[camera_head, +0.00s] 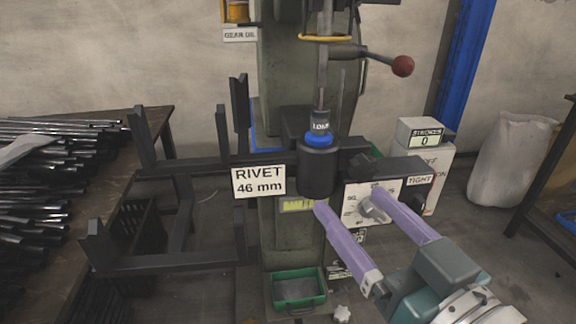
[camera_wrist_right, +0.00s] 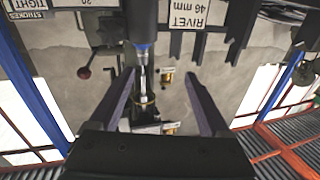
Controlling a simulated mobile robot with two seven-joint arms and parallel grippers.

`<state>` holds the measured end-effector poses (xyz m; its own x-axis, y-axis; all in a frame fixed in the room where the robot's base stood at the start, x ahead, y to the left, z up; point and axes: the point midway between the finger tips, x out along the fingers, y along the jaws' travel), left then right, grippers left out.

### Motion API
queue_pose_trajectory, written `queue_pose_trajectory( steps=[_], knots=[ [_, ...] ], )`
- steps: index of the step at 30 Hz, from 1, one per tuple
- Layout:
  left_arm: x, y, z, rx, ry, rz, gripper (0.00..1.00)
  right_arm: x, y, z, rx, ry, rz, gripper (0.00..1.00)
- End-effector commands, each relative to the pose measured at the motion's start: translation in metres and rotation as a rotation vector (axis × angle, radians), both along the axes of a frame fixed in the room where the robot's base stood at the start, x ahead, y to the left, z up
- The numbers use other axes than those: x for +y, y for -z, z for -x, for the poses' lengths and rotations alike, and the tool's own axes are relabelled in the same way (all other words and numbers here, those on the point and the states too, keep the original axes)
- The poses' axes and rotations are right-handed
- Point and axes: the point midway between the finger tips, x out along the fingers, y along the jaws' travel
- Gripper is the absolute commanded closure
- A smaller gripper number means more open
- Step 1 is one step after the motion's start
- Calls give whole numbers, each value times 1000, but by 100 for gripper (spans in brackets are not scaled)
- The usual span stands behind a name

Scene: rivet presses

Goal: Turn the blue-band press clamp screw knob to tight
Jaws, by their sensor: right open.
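The press (camera_head: 318,165) has a blue band (camera_head: 318,140) around its dark head. To its right is a pale plate (camera_head: 352,197) with dial-like markings and a grey clamp screw knob (camera_head: 374,207). A TIGHT label (camera_head: 420,180) sits to the right of the plate. My right gripper (camera_head: 349,199) has purple fingers spread wide, one on each side of the knob in the picture; I cannot tell whether they touch it. In the right wrist view the open fingers (camera_wrist_right: 158,76) show upside-down surroundings with nothing clearly between them, and the knob is not visible. My left gripper is out of view.
A red-ball lever (camera_head: 403,66) sticks out above the knob. A stroke counter box (camera_head: 425,135) stands behind right. Dark fork-like supports (camera_head: 170,262) extend left. A green bin (camera_head: 298,288) sits below. A bench with rods (camera_head: 55,180) is at far left.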

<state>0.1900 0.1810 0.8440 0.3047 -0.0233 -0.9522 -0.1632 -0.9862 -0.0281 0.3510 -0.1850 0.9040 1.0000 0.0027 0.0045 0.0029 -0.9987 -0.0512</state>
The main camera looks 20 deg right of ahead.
Motion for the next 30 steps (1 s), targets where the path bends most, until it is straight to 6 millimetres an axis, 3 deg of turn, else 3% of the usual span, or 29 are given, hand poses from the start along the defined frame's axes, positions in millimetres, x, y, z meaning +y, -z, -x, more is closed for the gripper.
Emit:
queue_pose_trajectory(
  steps=[1, 6, 11, 22, 30],
  knots=[
    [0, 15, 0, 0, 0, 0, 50, -19, 20, 1, 3, 74, 25, 19],
    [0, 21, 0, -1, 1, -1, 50, -56, 36, 6, 13, 224, 75, 19],
    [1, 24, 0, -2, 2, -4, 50, -63, 36, -8, 11, 242, 80, 19],
    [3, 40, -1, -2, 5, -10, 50, -78, 36, -73, 10, 240, 77, 19],
    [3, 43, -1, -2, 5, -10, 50, -82, 35, -89, 13, 239, 78, 19]
  ],
)
